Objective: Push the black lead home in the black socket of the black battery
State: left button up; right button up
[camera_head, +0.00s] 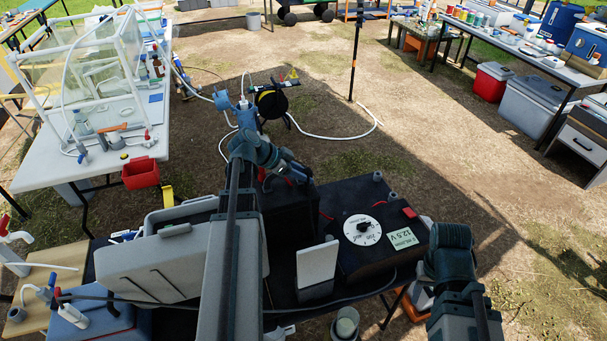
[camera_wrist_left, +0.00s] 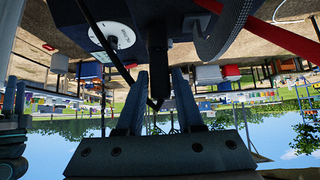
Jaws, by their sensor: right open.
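The black battery (camera_head: 350,200) is a dark box with a white dial and a green label reading about 12.5 V. Its white dial (camera_wrist_left: 112,37) shows in the left wrist view. My left gripper (camera_head: 300,176) reaches down at the box's far left side. In the left wrist view the left fingers (camera_wrist_left: 157,82) close around a dark plug-like end, the black lead (camera_wrist_left: 158,90), with a thin black cable running to it. The black socket is hidden or too dark to make out, so I cannot tell how deep the lead sits. My right gripper is hidden below its arm.
A light grey case (camera_head: 170,265) and a white upright panel (camera_head: 317,262) stand left of the battery. A red cable (camera_wrist_left: 270,35) and a grey ribbed strap pass near the left gripper. A hose reel (camera_head: 271,102) stands on the ground behind.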

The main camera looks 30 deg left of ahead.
pick_arm(q)
jog(key=o, duration=0.3)
jog(key=shift+o, duration=0.2)
jog(key=p+v, duration=0.9)
jog(key=v, duration=0.5)
jog(key=shift+p, duration=0.3)
jog(key=shift+d, duration=0.1)
jog(key=s+d+f+n+g+y+b, duration=0.1)
jog(key=d+f, duration=0.3)
jog(key=d, duration=0.8)
jog(key=s+d+f+n+g+y+b, duration=0.2)
jog(key=s+d+f+g+y, duration=0.1)
jog(key=d, duration=1)
jog(key=s+d+f+n+g+y+b, duration=0.1)
jog(key=d+f, duration=0.4)
jog(key=d, duration=0.7)
jog(key=s+g+y+b, duration=0.1)
jog(key=s+g+y, duration=0.1)
jog(key=shift+s+d+f+b, duration=0.15)
jog(key=shift+s+d+b, duration=0.2)
jog(key=shift+s+d, duration=0.05)
